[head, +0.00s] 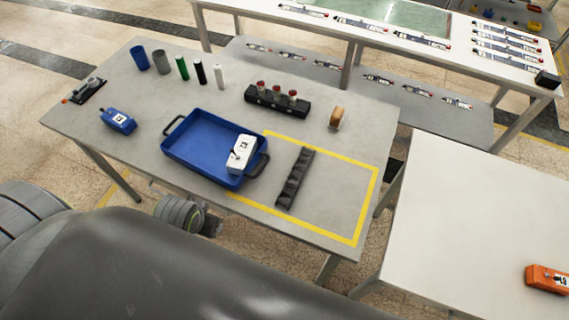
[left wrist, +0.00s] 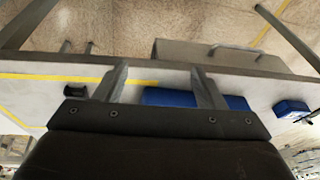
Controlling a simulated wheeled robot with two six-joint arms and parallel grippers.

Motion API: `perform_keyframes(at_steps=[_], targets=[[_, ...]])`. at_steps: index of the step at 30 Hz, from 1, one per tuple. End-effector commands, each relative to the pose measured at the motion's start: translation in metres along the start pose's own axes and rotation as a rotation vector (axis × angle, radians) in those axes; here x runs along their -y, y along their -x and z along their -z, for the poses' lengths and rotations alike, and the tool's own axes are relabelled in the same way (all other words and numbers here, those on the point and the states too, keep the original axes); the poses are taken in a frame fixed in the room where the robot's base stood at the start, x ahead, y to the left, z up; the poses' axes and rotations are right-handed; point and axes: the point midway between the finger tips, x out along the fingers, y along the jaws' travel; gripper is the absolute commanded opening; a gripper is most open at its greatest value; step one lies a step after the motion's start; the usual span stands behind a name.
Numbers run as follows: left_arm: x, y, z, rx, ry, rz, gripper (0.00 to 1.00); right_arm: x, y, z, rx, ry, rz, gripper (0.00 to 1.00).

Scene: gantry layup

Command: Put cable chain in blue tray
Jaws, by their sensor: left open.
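The cable chain (head: 295,178) is a dark, segmented strip lying on the grey table inside a yellow taped outline. The blue tray (head: 200,158) is to its left, with dark handles at both ends; part of it also shows in the left wrist view (left wrist: 170,97). A white labelled box (head: 242,154) is at the tray's right end. My left gripper (left wrist: 160,72) is open, with nothing between its fingers, apart from the chain. A small dark thing at the left of the wrist view (left wrist: 75,91) may be the chain's end. My right gripper is out of view.
A blue labelled device (head: 118,120) stands left of the tray. Several cylinders (head: 181,68) and a black rack with red-topped parts (head: 276,99) line the back. A brown-orange block (head: 336,117) is behind the outline. The table right of the chain is clear.

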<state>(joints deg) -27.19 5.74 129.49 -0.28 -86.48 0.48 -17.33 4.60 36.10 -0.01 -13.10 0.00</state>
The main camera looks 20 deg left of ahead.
Motion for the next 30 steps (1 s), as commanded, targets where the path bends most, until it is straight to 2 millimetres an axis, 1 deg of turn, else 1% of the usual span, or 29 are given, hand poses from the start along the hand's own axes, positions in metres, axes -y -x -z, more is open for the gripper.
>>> perform_keyframes(at_steps=[1, 2, 8, 11, 12, 14, 15, 18, 21, 25, 27, 30], targets=[[-0.004, 0.026, 0.023, -0.005, 0.006, -0.011, 0.64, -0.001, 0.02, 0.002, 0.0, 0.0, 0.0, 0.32], [-0.007, 0.028, 0.032, 0.002, 0.01, -0.017, 0.64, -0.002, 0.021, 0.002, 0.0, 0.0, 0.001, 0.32], [-0.035, 0.015, 0.085, 0.063, 0.02, -0.059, 0.64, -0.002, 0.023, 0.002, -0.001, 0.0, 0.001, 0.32], [-0.054, 0.008, 0.117, 0.099, 0.016, -0.081, 0.64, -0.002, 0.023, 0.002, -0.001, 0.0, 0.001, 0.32], [-0.062, 0.005, 0.131, 0.115, 0.012, -0.091, 0.64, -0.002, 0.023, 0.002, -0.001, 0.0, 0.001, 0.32], [-0.075, 0.004, 0.151, 0.139, 0.003, -0.103, 0.64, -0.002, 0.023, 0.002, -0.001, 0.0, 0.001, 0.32], [-0.085, 0.004, 0.166, 0.153, -0.004, -0.112, 0.64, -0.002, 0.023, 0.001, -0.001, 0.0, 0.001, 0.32], [-0.107, 0.008, 0.199, 0.194, -0.025, -0.126, 0.64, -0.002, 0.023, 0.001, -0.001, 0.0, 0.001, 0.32], [-0.128, 0.016, 0.228, 0.227, -0.05, -0.134, 0.64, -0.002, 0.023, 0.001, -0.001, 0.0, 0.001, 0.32], [-0.148, 0.029, 0.254, 0.261, -0.077, -0.136, 0.64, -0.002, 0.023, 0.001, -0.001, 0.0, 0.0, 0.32], [-0.154, 0.034, 0.262, 0.272, -0.086, -0.135, 0.64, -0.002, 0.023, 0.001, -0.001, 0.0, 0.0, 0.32], [-0.159, 0.036, 0.268, 0.282, -0.093, -0.134, 0.64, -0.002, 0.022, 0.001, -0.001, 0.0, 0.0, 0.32]])
